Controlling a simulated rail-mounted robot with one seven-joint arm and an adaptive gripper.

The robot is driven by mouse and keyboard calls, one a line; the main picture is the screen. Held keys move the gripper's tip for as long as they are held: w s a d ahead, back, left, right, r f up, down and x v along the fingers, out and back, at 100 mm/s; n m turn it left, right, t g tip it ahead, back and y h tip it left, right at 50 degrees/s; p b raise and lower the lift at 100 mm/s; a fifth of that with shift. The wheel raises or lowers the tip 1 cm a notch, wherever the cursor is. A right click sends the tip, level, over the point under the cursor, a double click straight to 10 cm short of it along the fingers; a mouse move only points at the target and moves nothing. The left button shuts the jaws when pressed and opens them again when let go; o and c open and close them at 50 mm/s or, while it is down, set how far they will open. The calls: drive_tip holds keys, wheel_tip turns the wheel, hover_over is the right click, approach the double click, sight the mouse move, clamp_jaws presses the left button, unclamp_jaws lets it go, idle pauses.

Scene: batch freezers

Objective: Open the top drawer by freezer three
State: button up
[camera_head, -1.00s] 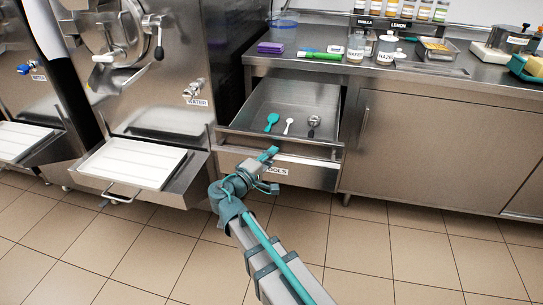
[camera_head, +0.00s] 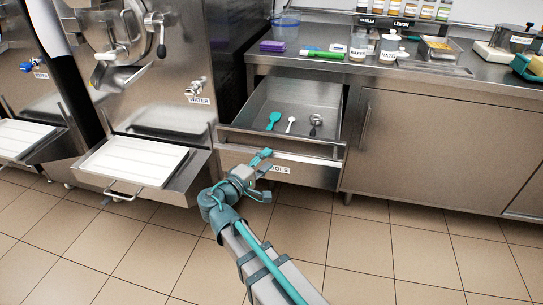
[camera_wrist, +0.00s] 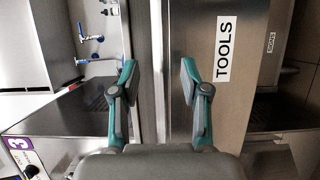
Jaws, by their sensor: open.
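The top drawer (camera_head: 322,149) is metal and stands pulled out from under the counter, beside the freezer with the white tray. A teal spatula (camera_head: 273,120), a white spoon (camera_head: 291,123) and a metal scoop (camera_head: 316,121) lie inside it. The front below carries a TOOLS label (camera_head: 279,169), which also shows in the wrist view (camera_wrist: 226,50). My gripper (camera_head: 268,174) is just in front of this drawer front. In the wrist view my gripper (camera_wrist: 158,80) has its fingers apart, with a metal edge strip beyond the gap and nothing held. Whether it touches the front is unclear.
The freezer (camera_head: 165,95) with its white tray (camera_head: 134,162) juts out at the left. A purple sign with a 3 (camera_wrist: 18,152) shows in the wrist view. A closed cabinet door (camera_head: 440,145) is at the right. The tiled floor (camera_head: 400,255) is clear.

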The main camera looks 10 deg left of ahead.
drive_tip(key=v, duration=0.7)
drive_tip(key=shift+s+a, duration=0.2)
drive_tip(key=shift+s, duration=0.15)
